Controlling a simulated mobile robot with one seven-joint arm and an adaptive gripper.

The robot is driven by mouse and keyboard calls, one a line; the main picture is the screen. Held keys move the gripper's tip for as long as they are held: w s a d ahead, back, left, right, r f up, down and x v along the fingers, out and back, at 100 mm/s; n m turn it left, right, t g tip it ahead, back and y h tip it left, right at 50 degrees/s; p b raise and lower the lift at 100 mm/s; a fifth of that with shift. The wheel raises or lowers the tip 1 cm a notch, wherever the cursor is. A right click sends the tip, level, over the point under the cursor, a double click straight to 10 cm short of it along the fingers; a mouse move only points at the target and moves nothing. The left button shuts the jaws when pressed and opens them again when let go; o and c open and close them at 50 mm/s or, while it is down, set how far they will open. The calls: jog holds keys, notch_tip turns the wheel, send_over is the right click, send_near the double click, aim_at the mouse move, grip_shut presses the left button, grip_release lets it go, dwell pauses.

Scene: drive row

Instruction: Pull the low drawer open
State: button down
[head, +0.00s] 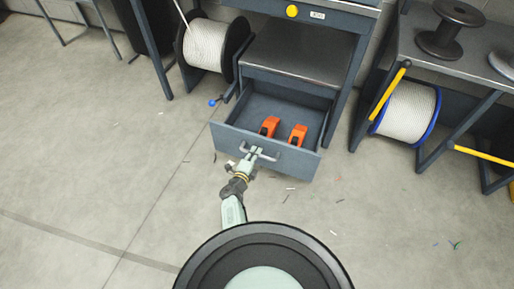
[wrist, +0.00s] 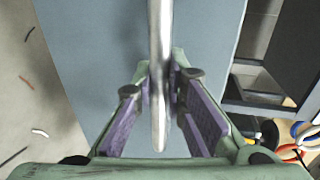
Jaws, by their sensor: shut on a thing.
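The low drawer (head: 235,138) is a grey-blue metal drawer under a dark workbench unit. It stands pulled out, and its inside shows with two orange objects (head: 269,126) in it. Its silver bar handle (head: 268,157) is on the front panel. My gripper (head: 255,151) is at the handle. In the wrist view, my gripper (wrist: 160,100) has its purple-padded fingers on both sides of the handle bar (wrist: 160,60), shut on it. The drawer front (wrist: 95,50) fills much of that view behind the fingers.
A white cable spool (head: 205,45) stands left of the unit and a blue-rimmed spool (head: 406,108) right. A blue-tipped object (head: 213,103) lies near the drawer's left. Yellow bars (head: 390,90) stick out at the right bench. The floor in front is open, with small scraps.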

jog(key=shift+s, duration=0.15)
jog(key=c, duration=1.6)
grip_release()
